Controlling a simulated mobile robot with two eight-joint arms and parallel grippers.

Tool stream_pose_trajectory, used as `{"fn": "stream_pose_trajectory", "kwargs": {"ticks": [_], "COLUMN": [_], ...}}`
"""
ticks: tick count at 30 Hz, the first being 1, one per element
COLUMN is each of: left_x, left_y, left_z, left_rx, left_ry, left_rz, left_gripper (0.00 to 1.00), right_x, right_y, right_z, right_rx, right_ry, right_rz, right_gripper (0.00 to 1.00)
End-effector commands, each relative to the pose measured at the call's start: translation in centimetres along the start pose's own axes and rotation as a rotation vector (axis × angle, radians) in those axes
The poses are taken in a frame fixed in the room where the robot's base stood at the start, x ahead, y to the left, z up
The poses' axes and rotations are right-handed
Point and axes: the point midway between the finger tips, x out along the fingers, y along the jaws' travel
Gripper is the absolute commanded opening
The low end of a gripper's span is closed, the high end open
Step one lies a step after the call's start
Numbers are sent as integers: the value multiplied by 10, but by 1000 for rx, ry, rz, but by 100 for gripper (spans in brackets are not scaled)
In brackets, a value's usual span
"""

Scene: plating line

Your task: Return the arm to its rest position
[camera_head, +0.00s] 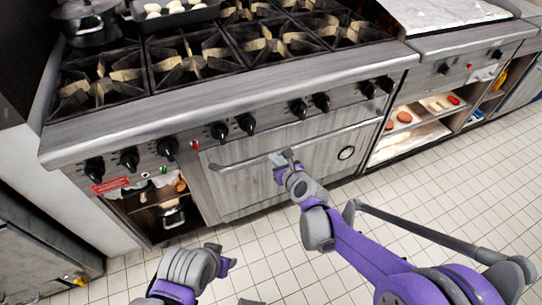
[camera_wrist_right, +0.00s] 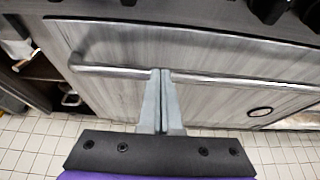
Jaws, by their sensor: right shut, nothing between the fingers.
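My right gripper (camera_head: 283,158) is in front of the oven door of the range, close to the long bar handle (camera_head: 240,164). In the right wrist view, its two grey fingers (camera_wrist_right: 161,78) are shut together with nothing between them. Their tips overlap the handle (camera_wrist_right: 110,71) in the picture; I cannot tell whether they touch it. My right arm (camera_head: 350,245) reaches in from the lower right, elbow bent, over the tiled floor.
The range's front edge (camera_head: 230,105) and knobs (camera_head: 247,123) are above the right gripper. A pot (camera_head: 88,24) and a tray of pale pieces (camera_head: 178,17) stand on top. Open shelves (camera_head: 405,150) hold food at right. The tiled floor (camera_head: 470,205) is clear.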

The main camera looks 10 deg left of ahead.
Motion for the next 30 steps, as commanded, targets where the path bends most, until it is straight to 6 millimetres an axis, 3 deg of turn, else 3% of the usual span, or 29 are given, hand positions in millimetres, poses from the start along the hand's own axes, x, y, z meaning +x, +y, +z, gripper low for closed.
{"fn": "stream_pose_trajectory", "kwargs": {"ticks": [1, 3, 9, 15, 23, 26, 30], "left_x": [-8, -14, -24, -28, -28, -28, -28], "left_y": [0, 0, 0, 0, 0, 0, 0], "left_z": [-3, -4, -8, -9, -9, -9, -9], "left_rx": [0, 0, 0, 0, 0, 0, 0], "left_ry": [3, 5, 9, 10, 10, 10, 10], "left_rz": [0, 0, 0, 0, 0, 0, 0], "left_gripper": [52, 52, 52, 52, 52, 52, 52], "right_x": [-18, -33, -68, -84, -87, -98, -138], "right_y": [1, 1, 1, 1, 0, -3, -13], "right_z": [10, 16, 28, 33, 33, 30, 16], "right_rx": [-2, -1, -2, -1, -12, -108, -461], "right_ry": [-1, -1, -1, -1, 2, 23, 110], "right_rz": [-1, 0, -1, 0, 0, -1, 14], "right_gripper": [0, 0, 0, 0, 0, 0, 0]}}
